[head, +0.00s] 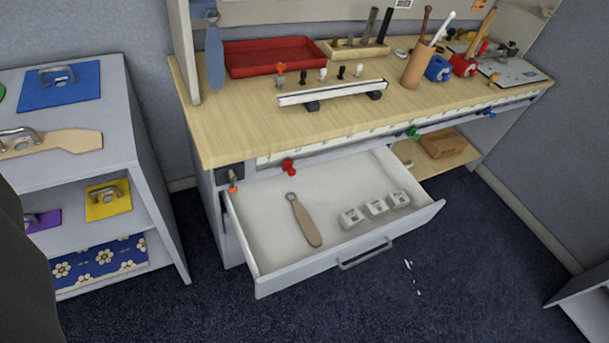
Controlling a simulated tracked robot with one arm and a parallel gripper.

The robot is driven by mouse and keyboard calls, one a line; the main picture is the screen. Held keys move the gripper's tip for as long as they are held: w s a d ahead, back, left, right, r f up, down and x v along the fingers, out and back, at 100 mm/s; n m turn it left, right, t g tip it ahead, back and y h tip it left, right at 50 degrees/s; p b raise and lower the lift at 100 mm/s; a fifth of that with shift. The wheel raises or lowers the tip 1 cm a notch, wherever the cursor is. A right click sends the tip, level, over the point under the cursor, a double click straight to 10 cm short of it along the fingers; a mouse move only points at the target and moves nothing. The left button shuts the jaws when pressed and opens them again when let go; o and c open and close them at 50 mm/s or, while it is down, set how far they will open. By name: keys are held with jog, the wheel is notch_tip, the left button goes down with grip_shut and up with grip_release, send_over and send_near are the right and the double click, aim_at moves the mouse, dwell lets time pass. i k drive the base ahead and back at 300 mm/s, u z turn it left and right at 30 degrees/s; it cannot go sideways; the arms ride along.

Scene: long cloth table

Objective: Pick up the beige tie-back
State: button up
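A beige tie-back (308,224), a flat strap shape with a dark ring at its upper end, lies in the open drawer (262,203) of the workbench. It lies left of several small white boxes and apart from them. A similarly shaped blue piece (215,58) with a ring hangs at the bench's left upright. My gripper's fingers are not seen in the head view. A dark shape fills the lower left edge; I cannot tell what it is.
The workbench top (225,125) carries a red tray (270,57), a white rail (335,92) and tools above the drawer. A grey shelf unit (150,185) stands at left. White boxes (376,206) sit in the drawer. Dark carpet (430,270) in front is mostly clear.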

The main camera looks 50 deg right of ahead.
aim_at(311, 233)
jog(key=z, duration=0.55)
jog(key=i, duration=1.35)
jog(key=z, duration=0.7)
